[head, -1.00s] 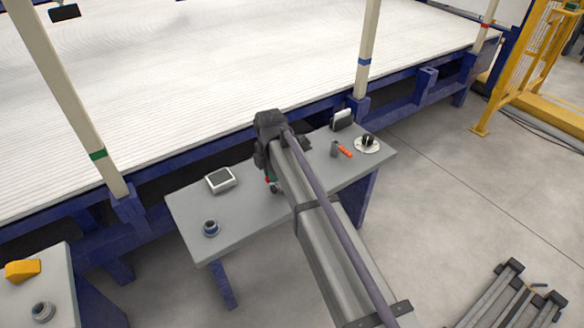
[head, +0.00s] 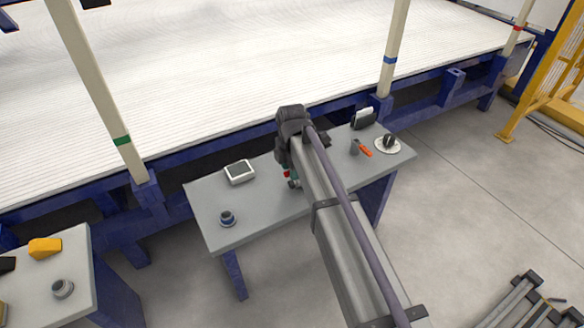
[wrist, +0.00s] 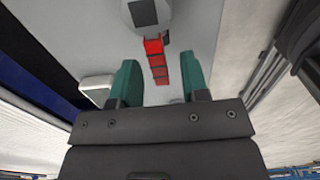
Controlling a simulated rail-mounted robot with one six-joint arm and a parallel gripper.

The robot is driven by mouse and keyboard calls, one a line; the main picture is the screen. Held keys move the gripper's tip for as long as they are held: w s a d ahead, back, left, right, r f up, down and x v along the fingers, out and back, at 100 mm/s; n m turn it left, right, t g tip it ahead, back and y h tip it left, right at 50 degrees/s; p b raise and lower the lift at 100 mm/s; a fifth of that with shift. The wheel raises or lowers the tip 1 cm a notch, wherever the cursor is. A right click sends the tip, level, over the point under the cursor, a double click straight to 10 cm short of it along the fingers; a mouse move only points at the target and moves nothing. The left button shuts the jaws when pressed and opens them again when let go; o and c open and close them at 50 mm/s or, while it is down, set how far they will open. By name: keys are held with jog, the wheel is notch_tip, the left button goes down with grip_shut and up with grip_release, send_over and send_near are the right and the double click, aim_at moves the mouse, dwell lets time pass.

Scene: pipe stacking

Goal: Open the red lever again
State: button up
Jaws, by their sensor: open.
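The red lever (wrist: 155,60), a segmented red bar, shows in the wrist view just beyond my fingers. In the head view my gripper (head: 291,181) is low over the grey table, mostly hidden by my arm. A small red patch (head: 287,174) shows beside it.
The grey table (head: 262,212) also holds a white-framed device (head: 239,172), a small round fitting (head: 227,218), an orange-red handled item (head: 363,149) and a white disc with a black knob (head: 388,144). A large white ribbed bed (head: 240,70) with upright posts stands behind.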

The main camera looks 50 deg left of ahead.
notch_tip(320, 180, up, 11)
jog(key=p, duration=1)
jog(key=shift+p, duration=0.35)
jog(key=shift+f, duration=0.1)
jog(key=w+d+m, duration=0.2)
jog(key=d+m, duration=1.5)
jog(key=d, duration=1.5)
jog(key=w+d+m, duration=0.2)
jog(key=d+m, duration=1.4)
jog(key=d, duration=1.7)
notch_tip(320, 180, up, 22)
jog(key=p, duration=2.2)
jog(key=shift+d, duration=0.15)
